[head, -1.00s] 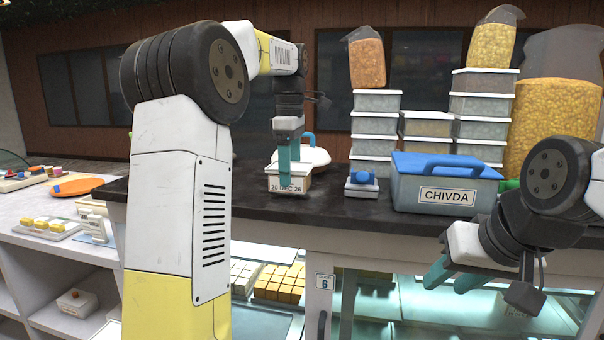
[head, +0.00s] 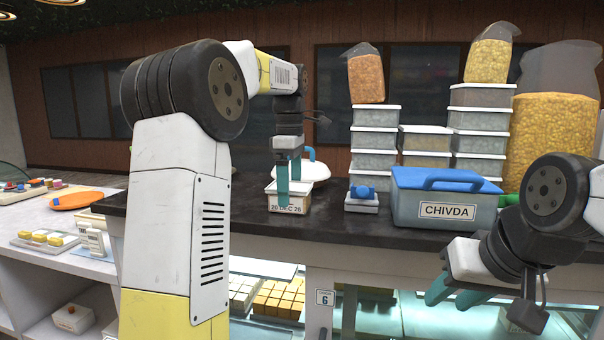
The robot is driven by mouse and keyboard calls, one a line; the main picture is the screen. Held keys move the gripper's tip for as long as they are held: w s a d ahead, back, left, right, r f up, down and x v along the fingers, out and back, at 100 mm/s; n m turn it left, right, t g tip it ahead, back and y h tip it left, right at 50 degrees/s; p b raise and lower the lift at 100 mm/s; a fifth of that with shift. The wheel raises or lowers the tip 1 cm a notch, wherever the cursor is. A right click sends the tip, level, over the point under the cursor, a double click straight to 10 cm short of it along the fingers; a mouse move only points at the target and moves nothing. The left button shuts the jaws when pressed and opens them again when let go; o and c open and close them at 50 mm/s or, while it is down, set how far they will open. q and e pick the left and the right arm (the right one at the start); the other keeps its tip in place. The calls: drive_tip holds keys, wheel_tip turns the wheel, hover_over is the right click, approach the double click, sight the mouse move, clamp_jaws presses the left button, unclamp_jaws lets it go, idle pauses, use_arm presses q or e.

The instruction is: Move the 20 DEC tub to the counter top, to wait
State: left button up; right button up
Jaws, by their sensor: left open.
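The tub labelled 20 DEC 26 (head: 299,206) is a small white tub standing on the dark counter top (head: 345,228), left of the middle. My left gripper (head: 289,198) points down at the tub, its teal fingers open; one finger hangs in front of the tub's label and partly hides it. I cannot tell whether the fingers touch the tub. My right gripper (head: 455,292) is at the lower right, in front of the counter's front edge, with no object seen between its teal fingers.
A blue-lidded CHIVDA box (head: 445,211) stands right of the tub. A small tray with a blue item (head: 362,198), stacked clear tubs (head: 375,136) and snack bags stand nearby. A white round lid (head: 312,173) is behind the tub. Sweets lie in the lit case below.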

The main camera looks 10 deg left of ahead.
use_arm(q)
wheel_tip(320, 180, up, 11)
drive_tip(key=s+a+m+t, duration=0.1)
drive_tip(key=s+m+t, duration=0.1)
drive_tip(key=s+m, duration=0.3)
drive_tip(key=s+d+f+m+t+h, duration=0.1)
drive_tip(key=s+f+m+t, duration=0.1)
drive_tip(key=s+f+m, duration=0.4)
drive_tip(key=s+d+f+m+t+h, duration=0.1)
drive_tip(key=s+d+f+m+t, duration=0.1)
drive_tip(key=s+f+m, duration=0.5)
drive_tip(key=s+f, duration=0.6)
drive_tip(key=shift+s+f, duration=0.15)
drive_tip(key=shift+f, duration=0.05)
